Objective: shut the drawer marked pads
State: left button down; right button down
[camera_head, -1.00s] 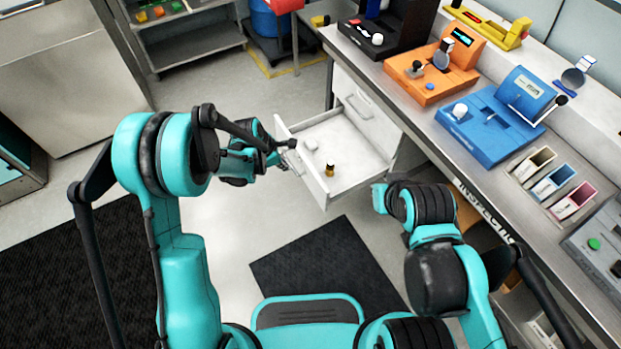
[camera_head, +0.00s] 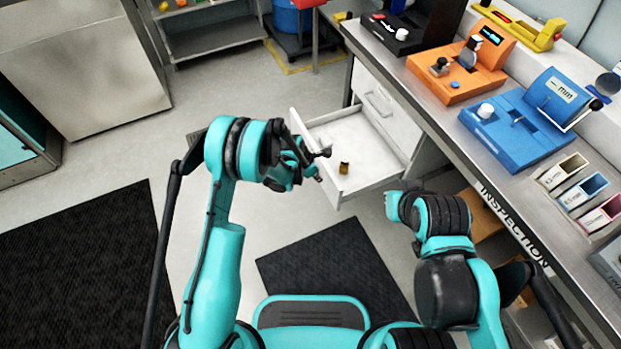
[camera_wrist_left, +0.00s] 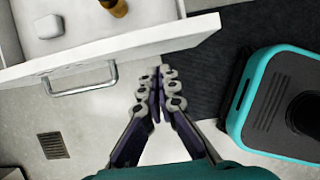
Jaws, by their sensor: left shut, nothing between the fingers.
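A white drawer (camera_head: 368,183) stands pulled out from the cabinet under the bench. Its front and grey bar handle (camera_wrist_left: 85,80) show in the left wrist view. No marking on it can be read here. Inside lie a small brown bottle (camera_head: 344,168) and a white block (camera_wrist_left: 48,27). My left gripper (camera_head: 322,165) is at the drawer's front; in the left wrist view its fingers (camera_wrist_left: 157,75) are shut and empty, just right of the handle and close to the front panel. Whether they touch it I cannot tell. My right gripper is not clearly visible; only its arm shows.
A closed drawer with a handle (camera_head: 380,104) sits above the open one. The bench top holds an orange device (camera_head: 458,75), a blue device (camera_head: 520,125) and small bins (camera_head: 580,190). A dark mat (camera_head: 330,265) lies on clear floor.

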pick_arm(q)
jog(key=shift+w+d+r, duration=0.1)
jog(key=shift+w+d, duration=0.15)
jog(key=shift+d, duration=0.3)
jog(key=shift+w+d, duration=0.2)
jog(key=shift+d, duration=0.3)
pick_arm(e)
jog(key=shift+f, duration=0.4)
